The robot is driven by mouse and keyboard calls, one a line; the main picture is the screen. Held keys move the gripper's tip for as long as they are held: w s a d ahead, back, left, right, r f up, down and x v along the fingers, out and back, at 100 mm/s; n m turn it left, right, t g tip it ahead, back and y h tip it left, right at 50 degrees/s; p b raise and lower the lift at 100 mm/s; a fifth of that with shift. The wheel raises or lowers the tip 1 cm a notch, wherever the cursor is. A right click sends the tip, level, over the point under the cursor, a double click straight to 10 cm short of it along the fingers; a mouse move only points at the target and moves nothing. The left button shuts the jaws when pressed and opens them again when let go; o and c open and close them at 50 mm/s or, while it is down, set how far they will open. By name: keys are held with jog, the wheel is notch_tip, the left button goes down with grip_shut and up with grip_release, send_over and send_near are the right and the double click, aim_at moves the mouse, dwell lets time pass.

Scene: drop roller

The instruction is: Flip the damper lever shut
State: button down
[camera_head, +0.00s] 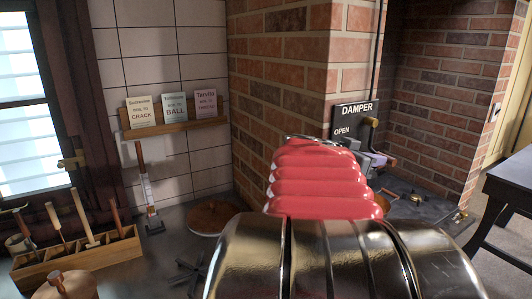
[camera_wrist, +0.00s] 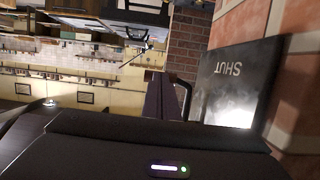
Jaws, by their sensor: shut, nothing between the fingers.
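The black damper plate (camera_head: 352,112) is on the brick chimney in the head view, with DAMPER and OPEN lettered in white. A brown knob (camera_head: 371,122), which looks like the lever's end, stands at the plate's right edge. The lever's arm is mostly hidden, so its exact position is unclear. In the wrist view the plate (camera_wrist: 232,85) is close on the right and shows SHUT. My gripper (camera_wrist: 163,97) is shut and empty, beside the plate. In the head view my red-sleeved arm hides most of it; I cannot tell if it touches the lever.
The brick chimney (camera_head: 275,75) stands directly beside my arm. A dark stove top (camera_head: 425,190) lies below and right of the plate. A dark table (camera_head: 510,185) is at the right. A wooden tool box (camera_head: 80,258) and a round wooden lid (camera_head: 212,216) are at the left.

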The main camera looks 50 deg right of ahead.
jog(key=shift+d+f, duration=0.1)
jog(key=shift+f, duration=0.05)
jog(key=f+v, duration=0.1)
jog(key=v, duration=1.3)
jog(key=shift+a, duration=0.2)
jog(key=shift+w+f, duration=0.1)
jog(key=shift+w, duration=0.05)
jog(key=w+a+f+n+t+y, duration=0.3)
jog(key=w+a+f+n+t, duration=0.25)
jog(key=a, duration=0.45)
jog(key=w+a+f+n+t+y, duration=0.25)
jog(key=w+a+f+n, duration=0.3)
jog(key=a+f, duration=0.35)
jog(key=a+f+n+t+y, duration=0.1)
jog(key=a+f+n+y, duration=0.1)
jog(key=a+n, duration=0.2)
jog(key=a+f+n+t+y, duration=0.1)
jog(key=a+f+n+y, duration=0.1)
jog(key=a, duration=0.9)
jog(key=w+a+f+n+t+y, duration=0.1)
jog(key=a+n+y, duration=0.3)
jog(key=a, duration=0.4)
jog(key=shift+a+f+n, duration=0.2)
jog(key=shift+f+n, duration=0.35)
jog(key=shift+n, duration=0.25)
jog(key=shift+w, duration=0.15)
